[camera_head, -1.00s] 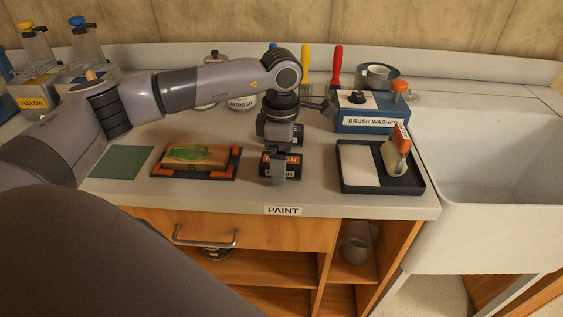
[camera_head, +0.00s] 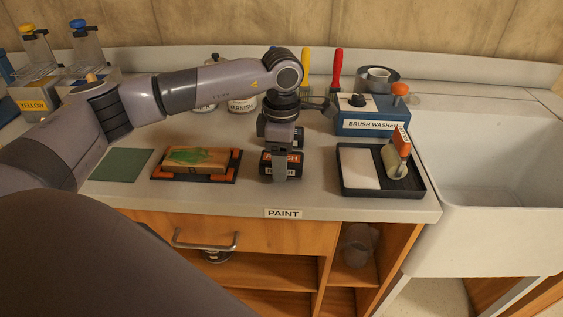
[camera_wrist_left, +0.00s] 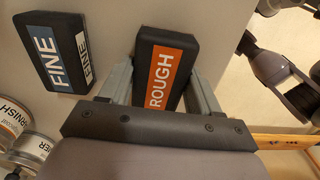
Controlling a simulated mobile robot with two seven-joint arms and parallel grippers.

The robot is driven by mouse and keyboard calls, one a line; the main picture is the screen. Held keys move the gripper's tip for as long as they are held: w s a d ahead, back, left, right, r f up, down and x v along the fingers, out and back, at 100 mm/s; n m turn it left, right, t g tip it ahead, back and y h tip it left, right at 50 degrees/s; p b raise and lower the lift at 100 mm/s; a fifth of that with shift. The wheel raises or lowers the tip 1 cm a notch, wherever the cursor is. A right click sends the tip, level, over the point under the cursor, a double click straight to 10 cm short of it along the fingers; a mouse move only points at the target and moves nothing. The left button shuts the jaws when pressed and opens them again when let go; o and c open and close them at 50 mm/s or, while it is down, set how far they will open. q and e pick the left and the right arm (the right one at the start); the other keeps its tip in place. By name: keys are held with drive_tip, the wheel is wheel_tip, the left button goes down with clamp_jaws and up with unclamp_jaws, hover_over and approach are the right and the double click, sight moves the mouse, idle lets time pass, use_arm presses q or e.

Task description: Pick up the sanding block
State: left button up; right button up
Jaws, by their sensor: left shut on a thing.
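A black block with an orange ROUGH label (camera_head: 269,166) is at the counter's front, above the PAINT sign. It also shows in the left wrist view (camera_wrist_left: 166,68). My left gripper (camera_head: 280,167) points down over it, shut on it, with one finger on each side in the left wrist view (camera_wrist_left: 161,84). I cannot tell whether the block touches the counter. A second black block with a blue FINE label (camera_wrist_left: 65,54) lies beside it, apart from the gripper; the arm mostly hides it in the head view. My right gripper is not in view.
A black tray (camera_head: 414,188) with a paint roller (camera_head: 393,160) lies to the right, before the blue brush washer (camera_head: 360,117) and beside the white sink (camera_head: 490,160). To the left are a painted board in a holder (camera_head: 200,160) and a green sheet (camera_head: 122,165).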

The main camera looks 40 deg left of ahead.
use_arm(q)
wheel_tip(320, 180, up, 19)
drive_tip(key=shift+p, duration=0.35)
drive_tip(key=shift+f, duration=0.1)
drive_tip(key=o, duration=0.5)
drive_tip(key=c, duration=0.4)
drive_tip(key=shift+o, duration=0.2)
drive_tip(key=shift+f, duration=0.1)
